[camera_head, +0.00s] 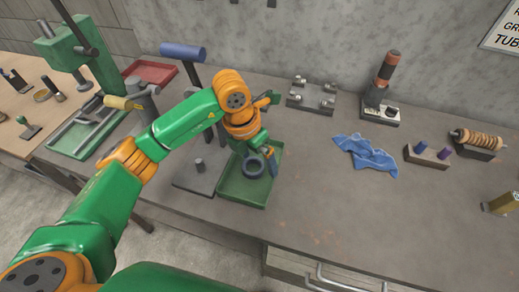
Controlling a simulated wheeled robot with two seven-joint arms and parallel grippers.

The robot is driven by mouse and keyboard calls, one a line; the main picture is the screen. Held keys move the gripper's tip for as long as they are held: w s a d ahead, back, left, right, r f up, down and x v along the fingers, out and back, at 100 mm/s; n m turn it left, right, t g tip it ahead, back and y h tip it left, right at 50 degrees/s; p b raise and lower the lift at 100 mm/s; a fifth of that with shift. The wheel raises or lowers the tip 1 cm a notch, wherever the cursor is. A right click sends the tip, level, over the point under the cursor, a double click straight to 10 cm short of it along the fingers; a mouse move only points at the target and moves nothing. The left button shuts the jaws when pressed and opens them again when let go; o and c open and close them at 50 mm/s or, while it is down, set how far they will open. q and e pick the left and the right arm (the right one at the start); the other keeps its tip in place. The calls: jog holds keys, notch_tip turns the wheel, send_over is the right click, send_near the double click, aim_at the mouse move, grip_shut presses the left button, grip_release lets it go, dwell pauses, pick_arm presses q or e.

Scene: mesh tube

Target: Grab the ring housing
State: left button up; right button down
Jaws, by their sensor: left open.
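The ring housing, a dark blue-grey ring (253,168), is in the green tray (240,192) on the grey workbench. My left arm comes in from the left and reaches over the tray. My left gripper (262,160) points down at the ring and is open. Its fingers are small in the picture and partly overlap the ring's outline, so I cannot tell whether they touch it. The wrist hides the back part of the tray. My right gripper is not in view.
Behind are a grey fixture (312,95) and an orange-and-black tool on a base (385,85). A blue cloth (366,155) lies to the right.

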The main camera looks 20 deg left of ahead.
aim_at(254, 169)
pick_arm(q)
jog(key=shift+y, duration=0.6)
jog(key=f+p, duration=0.1)
jog(key=f, duration=0.1)
jog(key=w+a+f+p, duration=0.1)
jog(key=f, duration=0.1)
jog(key=w+a+f+p, duration=0.1)
jog(key=f, duration=0.1)
jog(key=shift+w+a, duration=0.1)
jog(key=shift+w, duration=0.05)
jog(key=shift+w+f, duration=0.1)
jog(key=shift+f, duration=0.05)
grip_shut()
